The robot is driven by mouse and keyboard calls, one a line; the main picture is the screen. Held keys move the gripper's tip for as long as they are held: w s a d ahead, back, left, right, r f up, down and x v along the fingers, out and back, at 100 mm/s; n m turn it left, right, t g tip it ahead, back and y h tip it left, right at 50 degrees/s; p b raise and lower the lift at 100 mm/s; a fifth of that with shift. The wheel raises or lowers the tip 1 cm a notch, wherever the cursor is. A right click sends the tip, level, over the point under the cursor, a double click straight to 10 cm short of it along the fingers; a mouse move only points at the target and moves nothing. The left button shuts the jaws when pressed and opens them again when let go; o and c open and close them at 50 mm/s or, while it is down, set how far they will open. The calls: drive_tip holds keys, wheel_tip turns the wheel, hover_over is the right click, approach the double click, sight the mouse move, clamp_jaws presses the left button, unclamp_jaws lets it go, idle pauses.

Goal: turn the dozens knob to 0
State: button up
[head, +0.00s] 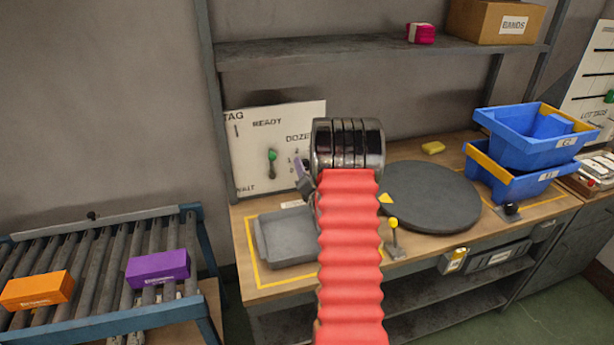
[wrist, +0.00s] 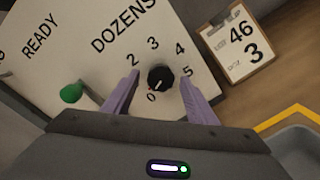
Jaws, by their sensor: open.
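The dozens knob (wrist: 160,78) is a small black dial on a white panel (wrist: 90,20), under the word DOZENS. A small white mark on it seems to point to the lower left, toward the printed 0. The numbers 2, 3, 4 and 5 show around it; the 1 is not visible, on the side where my left finger is. My gripper (wrist: 160,76) is open, with one purple finger on each side of the knob; I cannot tell if they touch it. In the head view, my arm hides the knob, and one finger of my gripper (head: 303,176) shows before the panel (head: 255,170).
A green lever (head: 272,157) stands left of the knob. A clipboard card (wrist: 238,45) reading 46 and 3 is at right. A grey tray (head: 262,240), a dark round plate (head: 440,200) and blue bins (head: 535,145) are on the bench. A roller conveyor (head: 70,265) carries boxes at left.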

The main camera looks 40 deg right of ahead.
drive_tip(key=v, duration=1.3)
drive_tip(key=shift+s, duration=0.35)
drive_tip(key=shift+a, duration=0.15)
drive_tip(key=w+d+m, duration=0.1)
drive_tip(key=m, duration=0.6)
drive_tip(key=w+d+m, duration=0.1)
drive_tip(key=w+m, duration=0.1)
drive_tip(key=m, duration=0.5)
drive_tip(key=w+m, duration=0.1)
drive_tip(key=m, duration=0.6)
drive_tip(key=shift+w+d+f, duration=0.3)
drive_tip(key=shift+d+f, duration=0.05)
drive_tip(key=shift+d, duration=0.05)
drive_tip(key=m, duration=0.4)
drive_tip(key=shift+d+r, duration=0.1)
drive_tip(key=shift+d, duration=0.05)
drive_tip(key=shift+m, duration=1.8)
drive_tip(key=shift+w, duration=0.1)
